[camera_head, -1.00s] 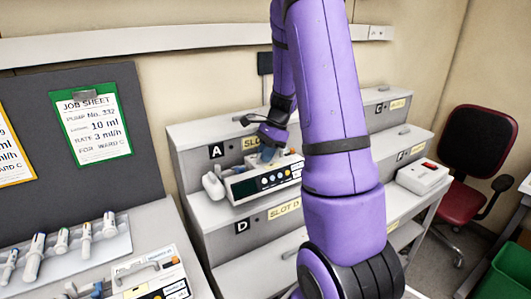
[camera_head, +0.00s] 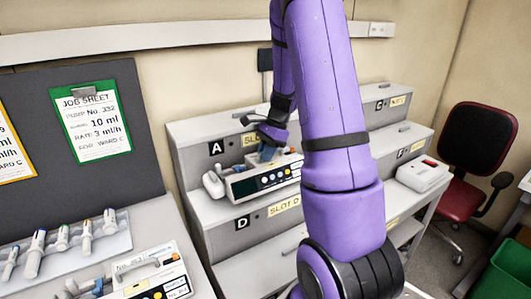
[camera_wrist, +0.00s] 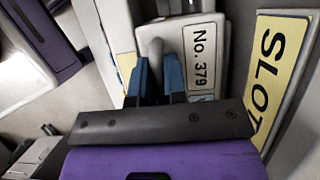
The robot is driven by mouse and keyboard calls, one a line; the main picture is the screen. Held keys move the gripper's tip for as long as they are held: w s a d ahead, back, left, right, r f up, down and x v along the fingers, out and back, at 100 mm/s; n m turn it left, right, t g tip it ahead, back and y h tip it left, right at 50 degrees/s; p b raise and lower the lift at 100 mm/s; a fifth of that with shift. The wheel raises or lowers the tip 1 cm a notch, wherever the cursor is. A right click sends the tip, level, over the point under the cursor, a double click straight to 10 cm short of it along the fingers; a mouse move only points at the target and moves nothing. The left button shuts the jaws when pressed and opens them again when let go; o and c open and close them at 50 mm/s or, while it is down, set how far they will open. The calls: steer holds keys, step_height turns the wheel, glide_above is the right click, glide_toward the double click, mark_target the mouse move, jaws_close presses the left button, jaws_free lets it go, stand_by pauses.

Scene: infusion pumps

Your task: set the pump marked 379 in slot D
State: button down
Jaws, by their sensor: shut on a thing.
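The pump marked 379 (camera_wrist: 212,42) shows its "No. 379" label in the wrist view, with a yellow SLOT plate beside it. In the head view this pump (camera_head: 258,180) is white with a dark front panel and is at the upper tier by the A plate, above the slot D sign. My gripper (camera_wrist: 158,78) is shut on the pump's grey handle with blue fingertips; it also shows in the head view (camera_head: 268,150). Slot D (camera_head: 268,214) is the lower left tier, its shelf bare where visible. My arm hides the middle of the rack.
Another pump (camera_head: 150,277) lies on the front left bench near a tray of syringes (camera_head: 65,245). A white device with a red display (camera_head: 423,175) stands on the right of the rack. A red chair (camera_head: 478,160) and green bin (camera_head: 508,270) stand at right.

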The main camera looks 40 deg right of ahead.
steer(key=shift+f, duration=0.5)
stand_by(1.0)
steer(key=c, duration=1.1)
jaws_free()
steer(key=v, duration=1)
steer(key=shift+d+r, duration=0.2)
steer(key=shift+r, duration=0.15)
steer(key=s+a+r+n+t+h, duration=0.1)
steer(key=s+a+r+n, duration=0.35)
steer(key=a, duration=0.25)
steer(key=s+a+r+n+h, duration=0.1)
steer(key=s+a+r+n, duration=0.3)
steer(key=a, duration=0.4)
steer(key=s+a+r+n+t+h, duration=0.1)
steer(key=s+a+r+n, duration=0.25)
steer(key=a+n, duration=0.3)
steer(key=s+a+r+n+t+h, duration=0.1)
steer(key=s+a+n+t, duration=0.1)
steer(key=s+a+n, duration=0.4)
steer(key=shift+s+r, duration=0.15)
steer(key=shift+s, duration=0.35)
